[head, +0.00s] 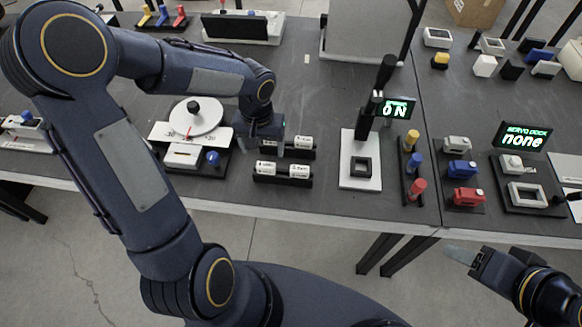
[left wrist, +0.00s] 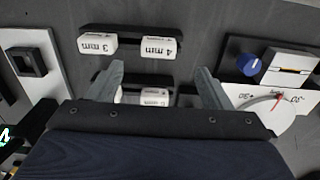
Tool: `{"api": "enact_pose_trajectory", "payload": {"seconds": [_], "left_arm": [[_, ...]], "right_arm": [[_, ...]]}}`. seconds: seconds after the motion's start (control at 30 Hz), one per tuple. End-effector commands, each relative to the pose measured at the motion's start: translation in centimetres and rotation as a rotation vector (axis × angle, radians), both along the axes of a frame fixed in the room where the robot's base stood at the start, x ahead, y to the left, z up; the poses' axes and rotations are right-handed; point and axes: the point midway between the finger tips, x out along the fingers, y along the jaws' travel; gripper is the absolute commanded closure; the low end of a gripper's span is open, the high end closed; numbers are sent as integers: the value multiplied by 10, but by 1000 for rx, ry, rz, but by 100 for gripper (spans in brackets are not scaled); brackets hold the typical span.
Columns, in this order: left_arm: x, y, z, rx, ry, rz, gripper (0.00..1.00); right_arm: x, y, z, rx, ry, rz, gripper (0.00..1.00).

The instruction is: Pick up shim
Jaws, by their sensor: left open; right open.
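The shims appear to be white labelled blocks on two black racks. The front rack (head: 283,181) holds two, reading 4 mm (left wrist: 159,47) and 3 mm (left wrist: 97,43) in the left wrist view. The rear rack holds a white block (head: 302,142) at its right; its other part is partly hidden by my left gripper (head: 262,140). In the left wrist view my left gripper (left wrist: 160,74) is open and empty, its fingers either side of partly hidden white blocks (left wrist: 155,97). My right gripper (head: 468,258) is open and empty, off the table's front edge.
A dial station (head: 195,115) with a blue knob stands left of the racks. A white stand with a black square (head: 361,168) and an ON display (head: 397,107) is to the right.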

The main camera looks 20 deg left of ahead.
Motion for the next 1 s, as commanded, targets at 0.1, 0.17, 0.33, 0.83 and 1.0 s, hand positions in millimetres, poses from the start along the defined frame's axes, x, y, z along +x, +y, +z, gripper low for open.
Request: {"api": "enact_pose_trajectory", "payload": {"seconds": [0.1, 0.17, 0.33, 0.83, 1.0], "left_arm": [[5, -1, -10, 2, 12, 2, 27], [5, -1, -15, 2, 14, 2, 27], [4, -1, -34, 3, 15, 1, 27], [1, 4, -86, 2, 12, 0, 27], [1, 4, -86, 2, 12, 1, 29]], "right_arm": [[0, 0, 1, 0, 0, 0, 46], [0, 0, 1, 0, 1, 0, 46], [0, 0, 2, 0, 1, 0, 46], [0, 0, 11, 0, 0, 0, 46], [0, 0, 10, 0, 1, 0, 46]]}}
